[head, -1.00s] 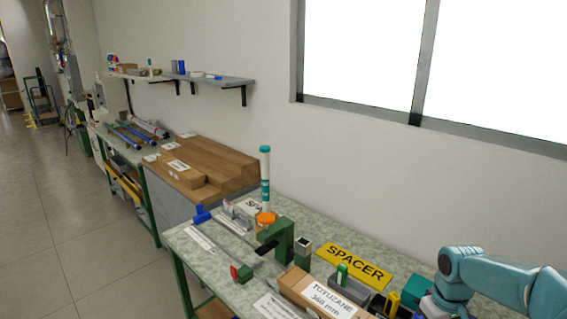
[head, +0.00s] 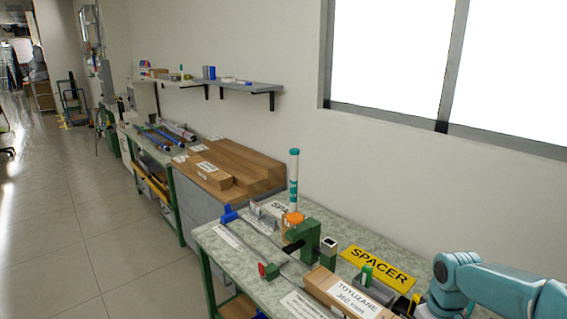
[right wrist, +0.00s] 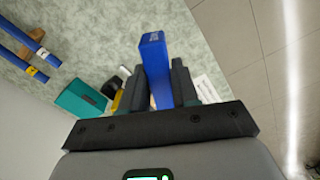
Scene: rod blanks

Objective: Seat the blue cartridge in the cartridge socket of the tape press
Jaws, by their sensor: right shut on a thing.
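The blue cartridge (right wrist: 154,58) is a long blue block in the right wrist view. My right gripper (right wrist: 158,82) is shut on it, with one dark finger on each side, and its free end points away from the wrist. In the head view my right arm comes in at the lower right; its gripper and the cartridge are not visible there. A green press-like device (head: 305,238) stands on the near bench; I cannot tell whether it is the tape press. I cannot make out a cartridge socket. My left gripper is not in view.
The near bench (head: 225,256) also holds a yellow SPACER sign (head: 378,268), a cardboard box (head: 345,294), an orange-lidded item with a tall teal-and-white column (head: 293,178), and a rail with a blue end (head: 229,214). A teal box (right wrist: 80,99) shows in the right wrist view. Floor is clear at left.

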